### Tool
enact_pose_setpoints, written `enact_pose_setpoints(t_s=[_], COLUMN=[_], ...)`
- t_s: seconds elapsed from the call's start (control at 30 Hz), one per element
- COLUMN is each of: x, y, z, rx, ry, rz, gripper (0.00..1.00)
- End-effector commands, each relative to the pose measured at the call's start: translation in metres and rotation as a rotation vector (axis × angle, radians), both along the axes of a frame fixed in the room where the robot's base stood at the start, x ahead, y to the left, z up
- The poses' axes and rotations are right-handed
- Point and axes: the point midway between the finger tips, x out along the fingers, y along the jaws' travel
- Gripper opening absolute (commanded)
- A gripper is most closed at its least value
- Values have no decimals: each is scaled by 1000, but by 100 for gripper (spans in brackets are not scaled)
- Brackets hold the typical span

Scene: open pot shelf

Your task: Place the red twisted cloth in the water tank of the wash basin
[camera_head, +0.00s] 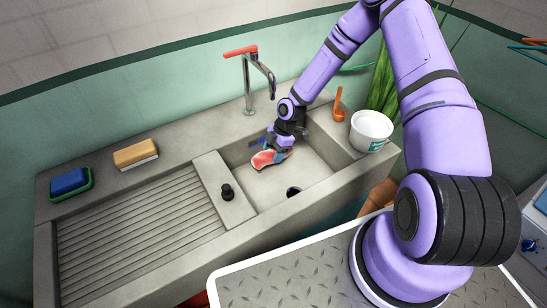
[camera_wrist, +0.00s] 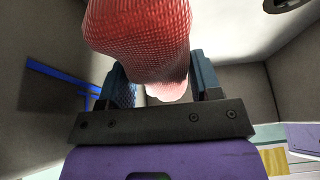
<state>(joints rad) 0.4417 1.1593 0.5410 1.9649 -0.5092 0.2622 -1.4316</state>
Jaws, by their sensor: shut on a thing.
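The red twisted cloth (camera_head: 268,159) is a red and white bundle in my gripper (camera_head: 277,149), inside the basin's water tank (camera_head: 311,176). In the wrist view the cloth (camera_wrist: 140,35) fills the space between the two fingers of my gripper (camera_wrist: 160,85), which are shut on it. The cloth is low in the tank, near its left wall and back. I cannot tell whether it touches the tank floor. The wash basin (camera_head: 70,288) is grey, with a ribbed drainboard on its left. Part of the cloth is hidden by my gripper.
A tap with a red handle (camera_head: 248,75) stands behind the tank. A black plug (camera_head: 228,192) sits on the divider; the drain hole (camera_head: 294,192) is in the tank. A white tub (camera_head: 370,131) and orange scoop (camera_head: 339,105) stand right. Sponges (camera_head: 136,153) lie on the back ledge.

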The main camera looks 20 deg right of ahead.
Motion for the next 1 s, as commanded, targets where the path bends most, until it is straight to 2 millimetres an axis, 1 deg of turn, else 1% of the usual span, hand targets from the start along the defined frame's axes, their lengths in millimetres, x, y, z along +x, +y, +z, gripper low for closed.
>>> enact_pose_setpoints(t_s=[0.03, 0.2, 0.3, 0.67, 0.7, 0.77, 0.8, 1.0], x=[6, 3, 4, 4, 4, 4, 4, 4], y=[-2, 0, -1, -1, -1, -1, -1, -1], z=[0, -27, -35, -38, -38, -38, -38, -37], rx=[0, 1, 0, 0, 0, 0, 0, 0], ry=[-2, 0, -1, -1, -2, -2, -2, -2], rz=[-3, 0, 0, 0, -1, -1, -1, -1], gripper=[29, 29, 29, 29, 67, 81, 84, 84])
